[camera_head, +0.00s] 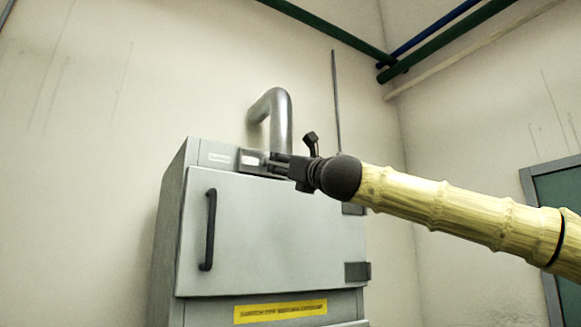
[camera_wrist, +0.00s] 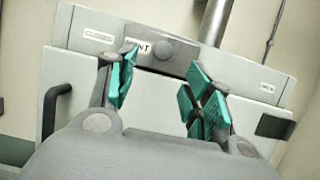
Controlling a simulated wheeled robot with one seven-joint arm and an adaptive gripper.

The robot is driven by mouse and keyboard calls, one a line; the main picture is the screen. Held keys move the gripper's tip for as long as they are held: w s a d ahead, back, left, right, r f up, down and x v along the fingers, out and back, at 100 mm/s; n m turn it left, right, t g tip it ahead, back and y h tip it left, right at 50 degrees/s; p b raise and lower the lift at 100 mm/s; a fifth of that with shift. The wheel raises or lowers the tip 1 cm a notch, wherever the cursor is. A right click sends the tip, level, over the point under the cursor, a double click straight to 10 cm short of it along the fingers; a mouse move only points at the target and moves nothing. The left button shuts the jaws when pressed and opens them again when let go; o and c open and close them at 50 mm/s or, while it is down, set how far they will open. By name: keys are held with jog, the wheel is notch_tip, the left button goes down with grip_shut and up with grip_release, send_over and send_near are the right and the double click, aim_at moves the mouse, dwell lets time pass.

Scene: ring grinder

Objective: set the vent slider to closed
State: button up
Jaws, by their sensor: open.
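The vent slider shows in the wrist view as a grey plate with a round knob (camera_wrist: 165,48) and a partly hidden VENT label (camera_wrist: 142,46). It sits on the panel along the cabinet's top, nearer the CLOSED label (camera_wrist: 98,36) at left than the OPEN label (camera_wrist: 267,87) at right. My gripper (camera_wrist: 161,78) is open, its teal-padded fingers apart below the knob in the picture. Nothing shows between them; contact with the slider cannot be told. In the head view my gripper (camera_head: 277,163) is at the panel, just right of the slider plate (camera_head: 252,159).
The grey cabinet (camera_head: 270,235) has a door with a black handle (camera_head: 208,230) and a yellow warning strip (camera_head: 280,311) below. A metal pipe (camera_head: 278,110) rises behind its top. Coloured pipes (camera_head: 420,55) run high on the walls. The space left of the cabinet is clear.

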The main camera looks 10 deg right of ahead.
jog(key=shift+v, duration=1.05)
